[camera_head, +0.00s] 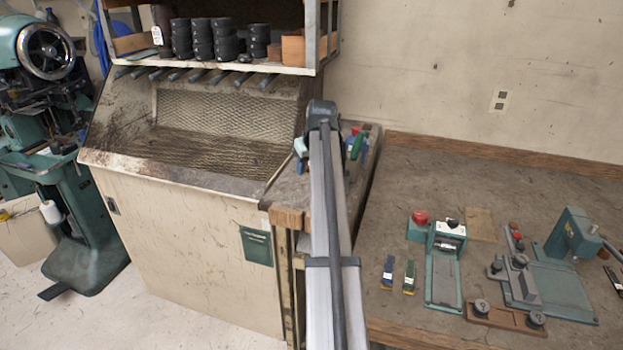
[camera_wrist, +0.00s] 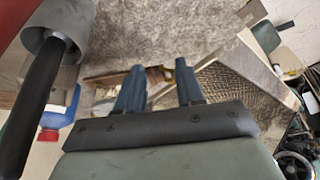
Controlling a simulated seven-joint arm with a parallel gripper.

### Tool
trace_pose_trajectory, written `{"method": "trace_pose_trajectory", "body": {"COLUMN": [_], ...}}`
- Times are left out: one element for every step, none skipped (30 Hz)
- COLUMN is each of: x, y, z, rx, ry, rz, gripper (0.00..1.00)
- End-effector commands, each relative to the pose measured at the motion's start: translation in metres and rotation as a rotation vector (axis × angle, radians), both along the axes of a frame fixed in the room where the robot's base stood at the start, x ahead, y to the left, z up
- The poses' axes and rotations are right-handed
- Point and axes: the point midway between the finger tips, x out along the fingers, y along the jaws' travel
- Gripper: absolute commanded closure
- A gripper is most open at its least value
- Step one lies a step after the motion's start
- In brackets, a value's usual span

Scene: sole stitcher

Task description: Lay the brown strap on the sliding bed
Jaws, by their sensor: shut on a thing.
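My gripper (camera_wrist: 160,75) shows in the wrist view as two dark blue fingers with a gap between them. A small brown and yellow thing (camera_wrist: 154,76) shows at the fingertips, shut between them; it looks like the brown strap, but most of it is hidden. In the head view my arm reaches up over the bench's left end and hides the gripper. A small green device with a long grey plate, which looks like the sliding bed (camera_head: 443,285), stands on the bench to the right, well apart from my gripper. Its plate looks bare.
A blue strap (camera_head: 388,272) and a green strap (camera_head: 409,276) lie left of the device. A green press (camera_head: 570,240) and a wooden block with knobs (camera_head: 505,316) stand to its right. A mesh-backed cabinet (camera_head: 200,160) is on the left.

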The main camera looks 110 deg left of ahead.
Motion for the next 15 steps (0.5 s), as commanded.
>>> {"method": "trace_pose_trajectory", "body": {"x": [0.001, 0.000, 0.000, 0.000, 0.000, 0.000, 0.000, 0.000, 0.000, 0.000, 0.000, 0.001, 0.001, 0.001, 0.001], "y": [-0.001, -0.001, 0.000, 0.000, 0.000, 0.000, 0.000, 0.000, 0.000, 0.000, 0.000, 0.000, 0.000, 0.000, 0.000], "z": [-0.008, -0.012, -0.016, -0.018, -0.020, -0.022, -0.024, -0.026, -0.030, -0.033, -0.036, -0.041, -0.045, -0.049, -0.053], "rx": [0.000, 0.001, 0.001, 0.001, 0.001, 0.001, 0.000, 0.000, 0.000, 0.000, 0.000, 0.000, 0.000, 0.000, 0.000], "ry": [0.000, 0.001, 0.001, 0.001, 0.001, 0.001, 0.000, 0.000, 0.000, 0.000, 0.000, 0.000, 0.001, 0.001, 0.000], "rz": [0.000, 0.000, 0.000, 0.000, 0.000, 0.000, 0.000, 0.000, 0.000, 0.000, 0.000, -0.001, -0.001, -0.001, -0.001], "gripper": [0.92, 0.92, 0.92, 0.92, 0.92, 0.92, 0.92, 0.92, 0.92, 0.92, 0.92, 0.92, 0.92, 0.92, 0.92]}}
